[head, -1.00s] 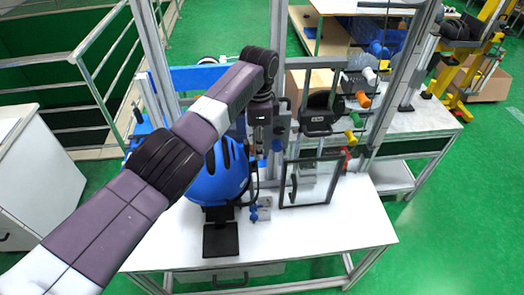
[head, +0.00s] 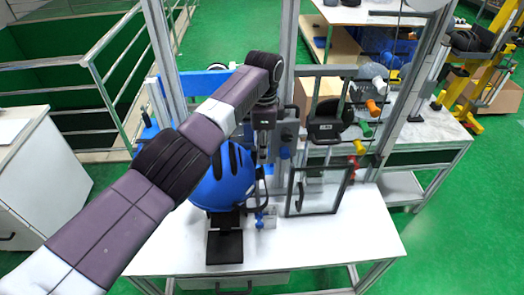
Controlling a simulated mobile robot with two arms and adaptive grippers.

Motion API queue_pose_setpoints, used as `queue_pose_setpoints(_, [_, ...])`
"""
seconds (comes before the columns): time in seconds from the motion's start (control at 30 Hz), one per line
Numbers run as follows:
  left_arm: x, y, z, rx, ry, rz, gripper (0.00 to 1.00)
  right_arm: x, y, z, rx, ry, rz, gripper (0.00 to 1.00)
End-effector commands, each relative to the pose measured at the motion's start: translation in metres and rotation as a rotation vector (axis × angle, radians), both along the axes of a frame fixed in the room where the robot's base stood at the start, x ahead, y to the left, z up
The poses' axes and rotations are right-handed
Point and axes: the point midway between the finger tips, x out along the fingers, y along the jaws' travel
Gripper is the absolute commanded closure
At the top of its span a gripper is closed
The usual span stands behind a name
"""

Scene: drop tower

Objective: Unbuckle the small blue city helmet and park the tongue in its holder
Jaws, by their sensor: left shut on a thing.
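The small blue city helmet (head: 226,181) sits on the white bench, partly hidden behind my left arm. My left gripper (head: 263,163) points down just right of the helmet and above its dark strap (head: 265,192). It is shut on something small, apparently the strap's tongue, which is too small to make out. A small blue fitting on a light bracket (head: 263,219) stands on the bench below the gripper; I cannot tell whether it is the tongue holder. My right gripper is not in view.
A black-framed clear door (head: 317,190) stands right of the gripper. A metal upright (head: 287,60) and a blue knob (head: 285,152) are close behind it. A black plate (head: 225,247) lies before the helmet. The bench's front right (head: 330,242) is clear.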

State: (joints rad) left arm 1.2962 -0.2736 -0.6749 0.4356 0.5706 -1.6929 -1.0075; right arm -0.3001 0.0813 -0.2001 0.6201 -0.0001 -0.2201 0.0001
Motion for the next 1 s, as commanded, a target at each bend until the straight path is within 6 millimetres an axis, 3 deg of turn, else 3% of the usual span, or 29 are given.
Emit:
queue_pose_setpoints(0.5, [-0.001, 0.0, -0.016, -0.001, 0.002, 0.0, 0.94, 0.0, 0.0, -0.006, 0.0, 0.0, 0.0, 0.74])
queue_pose_setpoints(1.0, [0.0, 0.0, -0.016, 0.0, 0.001, 0.0, 0.94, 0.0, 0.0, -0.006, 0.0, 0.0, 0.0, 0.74])
